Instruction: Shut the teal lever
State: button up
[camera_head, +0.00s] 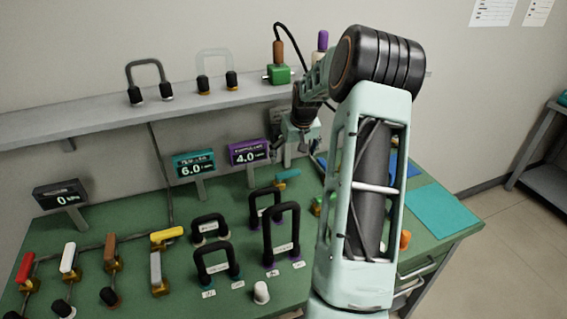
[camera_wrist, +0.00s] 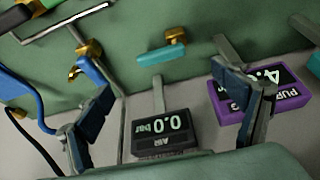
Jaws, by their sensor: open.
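The teal lever (camera_wrist: 160,53) shows in the wrist view above the middle, a short bar by a brass valve fitting (camera_wrist: 175,36). In the head view a teal handle (camera_head: 288,175) lies on the green bench, left of my arm; it appears to be the same lever. My gripper (camera_wrist: 165,80) is open, with one finger on each side of the wrist view and the lever seen between and beyond them, apparently untouched. In the head view my gripper (camera_head: 285,142) is small and partly hidden near the purple display.
A black display (camera_wrist: 165,132) reading 0.0 and a purple display (camera_wrist: 262,92) stand close to my fingers. Black hose loops (camera_head: 281,235) stand on the bench left of my arm. Red, white, brown and yellow levers (camera_head: 166,235) lie farther left. A shelf (camera_head: 100,118) runs behind.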

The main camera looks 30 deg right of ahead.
aim_at(288, 172)
jog(key=shift+n, duration=0.3)
jog(key=x, duration=0.4)
jog(key=p+x, duration=0.1)
jog(key=x, duration=0.7)
jog(key=shift+w+d+r, duration=0.15)
jog(key=shift+w, duration=0.25)
jog(key=c, duration=1.7)
